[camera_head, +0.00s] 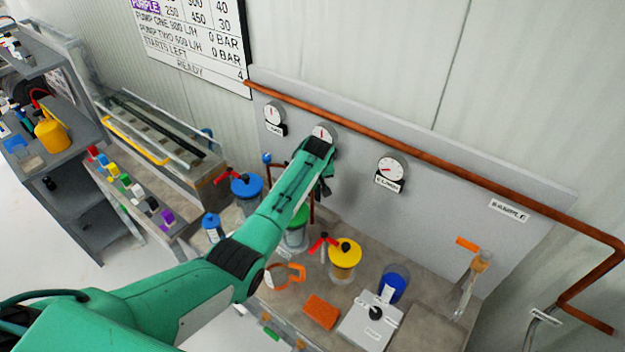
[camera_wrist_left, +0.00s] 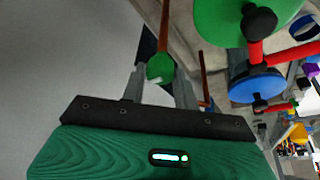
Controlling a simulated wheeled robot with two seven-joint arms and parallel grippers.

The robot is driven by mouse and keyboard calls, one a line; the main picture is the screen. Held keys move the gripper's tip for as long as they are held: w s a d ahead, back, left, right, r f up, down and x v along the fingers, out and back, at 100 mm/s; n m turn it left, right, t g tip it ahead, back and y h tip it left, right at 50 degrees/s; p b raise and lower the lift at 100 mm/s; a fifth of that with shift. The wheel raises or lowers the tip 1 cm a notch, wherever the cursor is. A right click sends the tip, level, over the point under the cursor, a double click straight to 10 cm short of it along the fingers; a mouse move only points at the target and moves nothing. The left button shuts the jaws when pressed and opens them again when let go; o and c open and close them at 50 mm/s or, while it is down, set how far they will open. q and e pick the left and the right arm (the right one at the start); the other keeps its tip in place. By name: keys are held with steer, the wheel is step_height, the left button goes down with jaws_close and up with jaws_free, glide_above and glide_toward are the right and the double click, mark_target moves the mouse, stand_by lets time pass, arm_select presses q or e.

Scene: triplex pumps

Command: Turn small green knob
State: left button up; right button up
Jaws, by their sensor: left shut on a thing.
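The small green knob (camera_wrist_left: 160,68) sits between the two fingers of my left gripper (camera_wrist_left: 160,75) in the left wrist view, on a thin copper pipe. My left gripper is shut on it. In the head view my green left arm reaches in from the left, with its gripper (camera_head: 325,185) low in front of the grey back panel (camera_head: 350,205). The knob is hidden there behind the arm. The green-lidded pump (camera_head: 297,238) stands just below, partly covered by the arm; its large green lid (camera_wrist_left: 222,18) shows in the wrist view. My right gripper is in neither view.
A blue-lidded pump (camera_head: 246,187) stands left of the arm and a yellow-lidded pump (camera_head: 344,252) right of it, both close. Round gauges, including one at right (camera_head: 390,168), sit on the panel under a copper pipe (camera_head: 440,150). An orange block (camera_head: 321,311) lies at the bench front.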

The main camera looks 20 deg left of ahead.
arm_select(q)
steer(key=o, duration=1)
steer(key=b+v, duration=0.4)
steer(key=v, duration=0.9)
steer(key=shift+s+d+r+b, duration=0.1)
steer(key=shift+r+b, duration=0.2)
steer(key=shift+r, duration=0.1)
steer(key=shift+f, duration=0.1)
